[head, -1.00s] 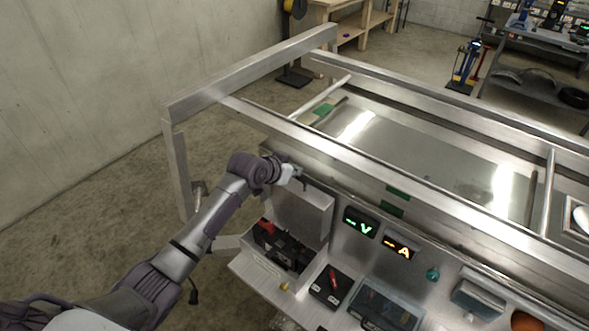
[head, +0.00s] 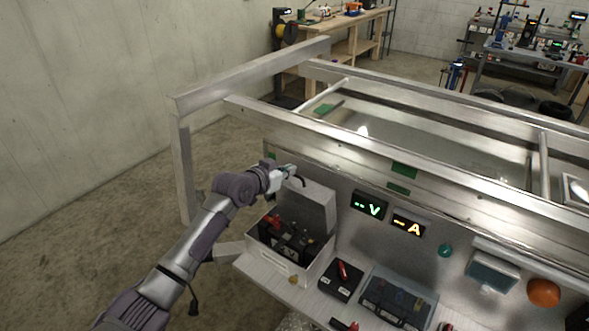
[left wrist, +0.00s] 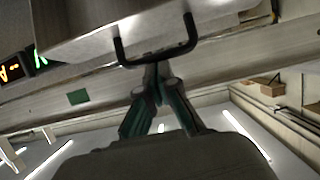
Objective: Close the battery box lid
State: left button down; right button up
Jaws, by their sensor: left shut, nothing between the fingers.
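The battery box (head: 277,261) stands on the light shelf with its grey lid (head: 306,208) raised upright at the back. A dark battery (head: 285,240) with a red terminal cover shows inside. My left gripper (head: 289,174) is at the top left edge of the raised lid. In the left wrist view, my left gripper (left wrist: 153,80) has its fingertips together beside the black handle (left wrist: 157,58) on the lid (left wrist: 100,25). The fingers look empty; whether they touch the handle or lid is unclear. My right gripper is out of view.
A black switch box (head: 341,280) and a clear-lidded case (head: 397,298) stand right of the battery box on the shelf. Voltage (head: 369,205) and current (head: 408,224) displays are on the panel behind. A metal frame rail (head: 340,143) runs just beyond the lid.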

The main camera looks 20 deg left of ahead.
pick_arm(q)
jog(key=s+a+f+t+h+b, duration=0.3)
jog(key=s+f+t+b, duration=0.6)
jog(key=b, duration=1.2)
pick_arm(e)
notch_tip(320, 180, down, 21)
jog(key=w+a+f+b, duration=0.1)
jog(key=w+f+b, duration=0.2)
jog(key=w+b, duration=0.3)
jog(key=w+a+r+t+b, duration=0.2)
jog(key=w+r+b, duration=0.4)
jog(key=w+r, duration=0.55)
pick_arm(q)
jog(key=s+a+f+t+b, duration=0.1)
jog(key=s+f+b, duration=0.1)
jog(key=f, duration=0.6)
jog(key=s+f+t+h+b, duration=0.1)
jog(key=s+f+b, duration=0.1)
jog(key=f+b, duration=0.3)
notch_tip(320, 180, down, 4)
jog(key=shift+a+r, duration=0.25)
jog(key=shift+a, duration=0.1)
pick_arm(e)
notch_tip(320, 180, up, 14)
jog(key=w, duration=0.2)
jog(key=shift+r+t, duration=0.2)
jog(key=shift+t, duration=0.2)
